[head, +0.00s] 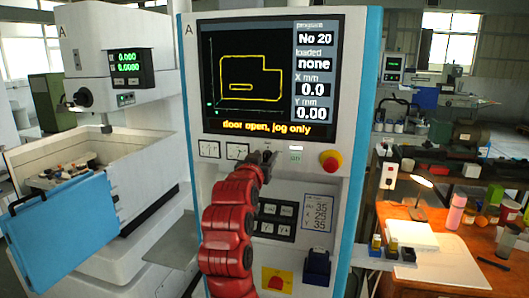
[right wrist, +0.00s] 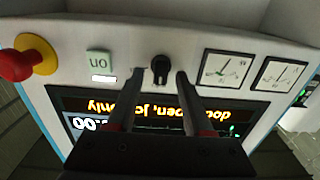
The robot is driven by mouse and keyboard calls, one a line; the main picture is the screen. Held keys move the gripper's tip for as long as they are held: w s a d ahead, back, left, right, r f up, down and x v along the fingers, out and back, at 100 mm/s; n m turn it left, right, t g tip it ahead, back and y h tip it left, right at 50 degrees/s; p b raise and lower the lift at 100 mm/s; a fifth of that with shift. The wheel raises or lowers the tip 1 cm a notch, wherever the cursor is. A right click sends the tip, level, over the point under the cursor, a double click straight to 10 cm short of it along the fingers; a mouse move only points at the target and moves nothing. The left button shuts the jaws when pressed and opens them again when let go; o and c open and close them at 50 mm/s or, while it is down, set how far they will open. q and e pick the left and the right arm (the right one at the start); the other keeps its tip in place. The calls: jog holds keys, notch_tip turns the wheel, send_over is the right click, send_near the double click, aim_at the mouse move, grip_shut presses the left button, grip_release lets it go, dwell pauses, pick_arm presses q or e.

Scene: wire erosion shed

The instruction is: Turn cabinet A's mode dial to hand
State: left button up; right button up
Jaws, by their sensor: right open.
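Cabinet A (head: 188,90) stands in front of me with its screen lit, reading "door open, jog only". Its black mode dial (right wrist: 160,66) sits on the panel under the screen, between a gauge and a green "on" button; the wrist view shows it upside down. My right gripper (head: 263,157) is at the dial, at the end of my red arm. In the wrist view its two fingers (right wrist: 160,74) are open, one on each side of the dial, with gaps beside the knob. In the head view the gripper mostly hides the dial. My left gripper is not in view.
A red emergency button (head: 330,160) on a yellow base is right of the dial. Two gauges (head: 222,151) are left of it. A keypad (head: 276,219) is below. A blue door panel (head: 65,225) stands at left; an orange bench (head: 450,262) is at right.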

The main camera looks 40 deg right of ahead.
jog(key=shift+w+d, duration=0.15)
jog(key=shift+c, duration=0.2)
grip_shut()
